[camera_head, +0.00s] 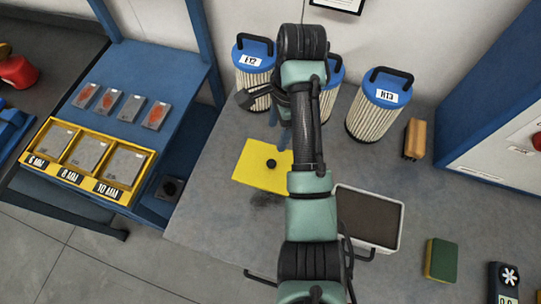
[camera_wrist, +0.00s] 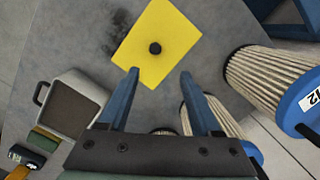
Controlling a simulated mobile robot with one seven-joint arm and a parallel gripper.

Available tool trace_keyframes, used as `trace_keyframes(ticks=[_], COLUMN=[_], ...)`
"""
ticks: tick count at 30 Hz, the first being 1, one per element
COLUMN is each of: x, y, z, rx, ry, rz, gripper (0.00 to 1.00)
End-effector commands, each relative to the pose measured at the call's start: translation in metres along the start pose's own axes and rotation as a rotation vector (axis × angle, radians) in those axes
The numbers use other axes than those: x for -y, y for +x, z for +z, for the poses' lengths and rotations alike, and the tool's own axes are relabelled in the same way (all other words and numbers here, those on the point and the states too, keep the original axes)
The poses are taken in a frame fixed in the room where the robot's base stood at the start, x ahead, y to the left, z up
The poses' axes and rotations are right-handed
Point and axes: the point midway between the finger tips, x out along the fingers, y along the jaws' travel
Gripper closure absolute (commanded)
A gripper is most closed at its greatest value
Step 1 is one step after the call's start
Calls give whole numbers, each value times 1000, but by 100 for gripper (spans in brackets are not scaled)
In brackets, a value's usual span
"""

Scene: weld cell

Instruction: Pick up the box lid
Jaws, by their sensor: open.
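The box lid (camera_head: 262,165) is a flat yellow square with a round black knob at its middle. It lies on the grey table, left of my arm in the head view. In the wrist view the lid (camera_wrist: 158,43) lies beyond my fingertips, with the knob between their directions. My gripper (camera_wrist: 158,75) has two blue fingers, spread apart with nothing between them. In the head view my gripper (camera_head: 282,132) is mostly hidden by my arm, near the lid's far right edge. The arm covers that edge in part.
Filter canisters with blue tops (camera_head: 376,103) stand behind. A dark-faced grey case (camera_head: 400,237), a green sponge (camera_head: 441,259) and a meter (camera_head: 504,283) lie right. A brush (camera_head: 414,138) stands near the wall. A blue bench with a yellow tray (camera_head: 62,187) is left.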

Motion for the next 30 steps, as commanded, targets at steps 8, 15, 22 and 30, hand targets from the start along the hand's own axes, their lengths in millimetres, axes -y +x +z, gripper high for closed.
trace_keyframes(ticks=[8, 15, 22, 30], x=[-5, -6, -6, -7], y=[43, 72, 88, 126], z=[0, 0, 1, 1], rx=[8, 6, 6, 6], ry=[14, 15, 14, 14], rz=[23, 21, 22, 20], gripper=[35, 35, 35, 35])
